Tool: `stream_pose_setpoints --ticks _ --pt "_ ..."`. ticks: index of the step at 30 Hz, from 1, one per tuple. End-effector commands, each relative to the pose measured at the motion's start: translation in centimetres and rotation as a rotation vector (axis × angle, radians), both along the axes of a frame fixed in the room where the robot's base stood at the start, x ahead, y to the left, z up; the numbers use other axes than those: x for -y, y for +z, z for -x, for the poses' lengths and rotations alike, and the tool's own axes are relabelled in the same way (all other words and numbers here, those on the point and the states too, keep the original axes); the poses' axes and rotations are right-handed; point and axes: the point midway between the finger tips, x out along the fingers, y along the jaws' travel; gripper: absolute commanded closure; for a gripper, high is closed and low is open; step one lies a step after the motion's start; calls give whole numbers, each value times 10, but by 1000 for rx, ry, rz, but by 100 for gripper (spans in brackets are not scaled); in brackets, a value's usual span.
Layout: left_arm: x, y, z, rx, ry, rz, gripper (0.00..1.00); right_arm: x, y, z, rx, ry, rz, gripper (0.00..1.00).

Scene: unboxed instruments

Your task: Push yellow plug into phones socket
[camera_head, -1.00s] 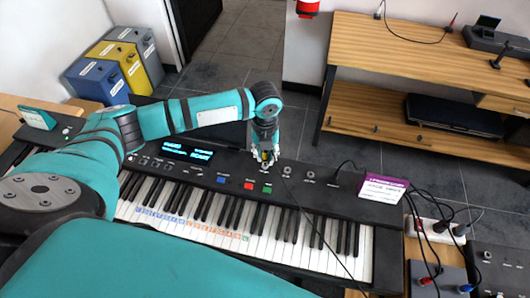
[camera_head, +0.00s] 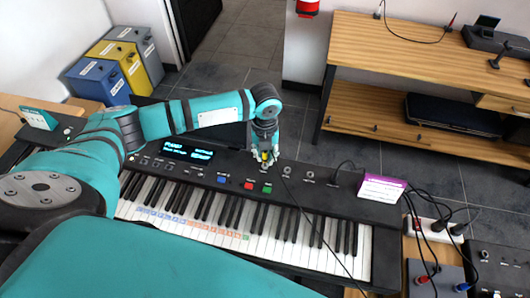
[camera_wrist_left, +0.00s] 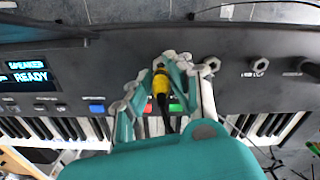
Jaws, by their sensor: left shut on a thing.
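The yellow plug (camera_wrist_left: 161,90) is between the fingers of my left gripper (camera_wrist_left: 163,80), which is shut on it. In the head view the left gripper (camera_head: 265,155) is at the rear panel of the black keyboard (camera_head: 215,178), with a bit of the yellow plug (camera_head: 265,157) showing. In the wrist view the plug's tip points at a metal socket (camera_wrist_left: 159,62) and overlaps it. I cannot tell how deep the tip sits. A dark cable runs back from the plug. The socket's label is hidden by the gripper. My right gripper is not in view.
Another socket (camera_wrist_left: 211,65) is close beside the right finger, with one more (camera_wrist_left: 260,64) farther right. Blue (camera_head: 223,179), red (camera_head: 249,184) and green (camera_head: 267,188) buttons sit just in front. A purple-and-white card (camera_head: 381,189) stands at the keyboard's right end.

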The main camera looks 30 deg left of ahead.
Motion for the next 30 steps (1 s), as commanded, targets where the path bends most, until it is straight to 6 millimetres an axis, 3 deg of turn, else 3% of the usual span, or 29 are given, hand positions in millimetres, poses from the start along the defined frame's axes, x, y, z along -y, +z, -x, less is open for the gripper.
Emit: stream_pose_setpoints --ticks 30 --pt "0 -12 0 0 0 0 100 2 -5 0 0 1 2 60"
